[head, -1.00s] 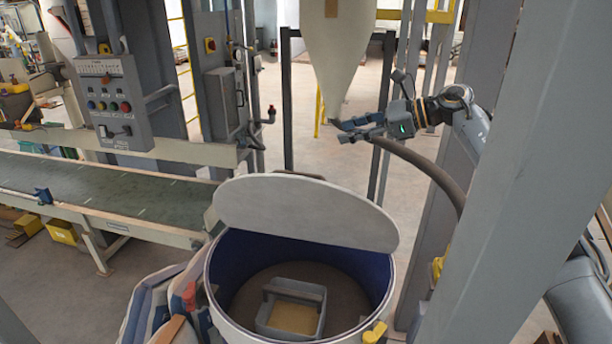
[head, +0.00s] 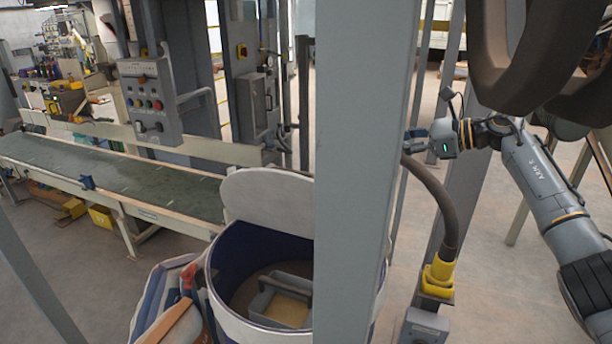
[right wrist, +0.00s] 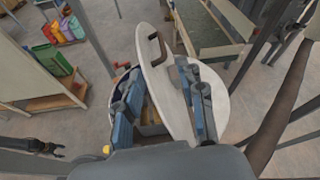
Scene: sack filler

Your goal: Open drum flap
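The drum (head: 228,318) stands at the lower middle in the head view, its right side hidden by a grey post. Its pale flap (head: 268,196) stands tilted up at the rear rim, and the dark blue interior shows. In the right wrist view the flap (right wrist: 160,75) shows a dark handle (right wrist: 156,49). My right gripper (head: 418,141) is right of the post, apart from the flap, its fingertips partly hidden. My left gripper does not show in the head view.
The grey post (head: 355,180) stands in front of the drum's right side. A dark hose (head: 438,195) curves below my right gripper to a yellow fitting (head: 438,276). A conveyor (head: 110,180) and control box (head: 150,105) are at left. A scoop-like tray (head: 283,302) lies inside the drum.

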